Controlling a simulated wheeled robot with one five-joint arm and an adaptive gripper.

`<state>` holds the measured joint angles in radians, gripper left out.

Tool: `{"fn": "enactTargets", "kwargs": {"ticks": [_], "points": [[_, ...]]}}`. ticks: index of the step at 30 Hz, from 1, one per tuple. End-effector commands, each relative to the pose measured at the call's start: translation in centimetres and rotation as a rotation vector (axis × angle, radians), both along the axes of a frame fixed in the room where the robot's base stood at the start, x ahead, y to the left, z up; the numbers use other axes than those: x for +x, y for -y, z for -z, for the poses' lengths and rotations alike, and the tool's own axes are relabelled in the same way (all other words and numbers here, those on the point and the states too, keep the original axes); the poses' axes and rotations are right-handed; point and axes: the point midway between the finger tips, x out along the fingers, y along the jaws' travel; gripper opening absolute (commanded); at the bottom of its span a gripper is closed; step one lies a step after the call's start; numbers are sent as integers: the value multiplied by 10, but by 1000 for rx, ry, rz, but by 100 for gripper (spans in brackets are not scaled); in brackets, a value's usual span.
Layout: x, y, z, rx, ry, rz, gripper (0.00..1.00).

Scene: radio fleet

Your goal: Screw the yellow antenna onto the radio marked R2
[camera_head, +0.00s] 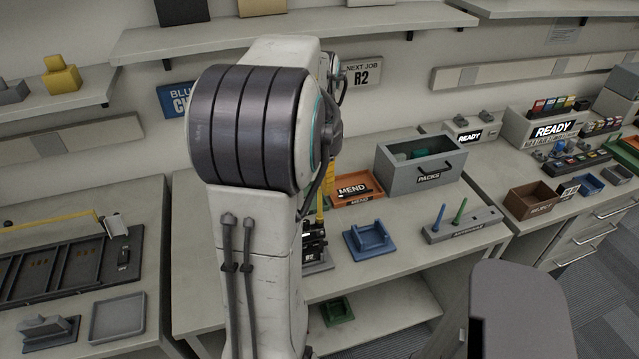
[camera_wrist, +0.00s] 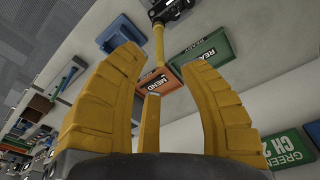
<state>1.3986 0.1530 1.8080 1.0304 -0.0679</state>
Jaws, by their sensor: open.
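The radio (camera_head: 314,240) stands on the middle bench, partly hidden behind my arm; a label reading R2 shows low on it. The thin yellow antenna (camera_head: 320,208) stands upright on its top; I cannot tell how far it is threaded. In the wrist view, the black radio (camera_wrist: 172,10) is at the top edge, and the antenna (camera_wrist: 159,42) runs from it toward my fingers. My gripper (camera_wrist: 160,68) is open, its yellow fingers spread around the antenna's free end without visibly gripping it. In the head view my arm hides most of the gripper.
An orange MEND tray (camera_head: 358,190) and a grey PACKS box (camera_head: 420,172) lie behind the radio. A blue cradle (camera_head: 369,240) and a grey rack (camera_head: 463,226) with blue and green antennas stand to its right. A sign (camera_head: 362,73) reads NEXT JOB R2.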

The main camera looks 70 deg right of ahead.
Motion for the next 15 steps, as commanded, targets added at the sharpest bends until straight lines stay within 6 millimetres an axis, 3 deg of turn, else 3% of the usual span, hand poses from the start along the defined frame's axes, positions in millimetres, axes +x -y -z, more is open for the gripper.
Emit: {"fn": "enactTargets", "kwargs": {"ticks": [15], "points": [[2, 6, 47, 2, 0, 2, 38]]}}
